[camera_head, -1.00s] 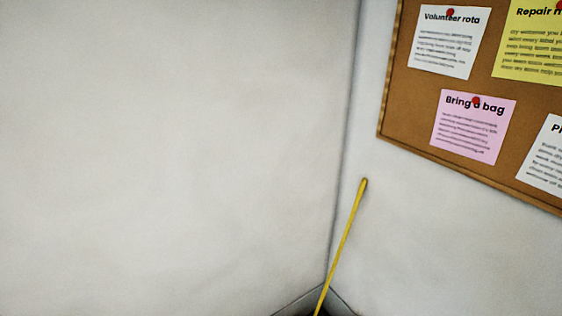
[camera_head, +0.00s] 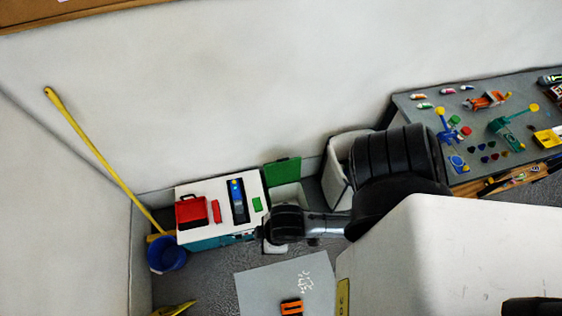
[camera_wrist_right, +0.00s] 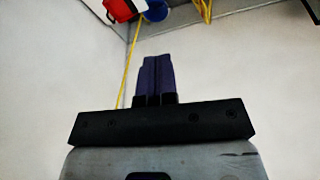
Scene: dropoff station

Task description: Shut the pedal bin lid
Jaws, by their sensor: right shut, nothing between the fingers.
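A bin with a green lid (camera_head: 283,172) stands against the wall in the head view, right of a white-topped unit. The lid stands raised at the back, and the pale bin body (camera_head: 290,196) is partly hidden by my right arm. My right arm reaches in from the right across the bin's front. The right gripper (camera_head: 260,233) is small and dark there, in front of the bin and by the unit's front corner; whether it touches is unclear. In the right wrist view my gripper's fingers (camera_wrist_right: 157,76) are together and empty. My left gripper is not in view.
The white-topped unit (camera_head: 222,192) carries a red box (camera_head: 191,210). A blue bucket (camera_head: 166,255) and yellow pole (camera_head: 95,150) stand left. A whitish open container (camera_head: 338,172) is partly behind my arm. A table with tools (camera_head: 480,125) stands right. A grey mat (camera_head: 262,285) lies in front.

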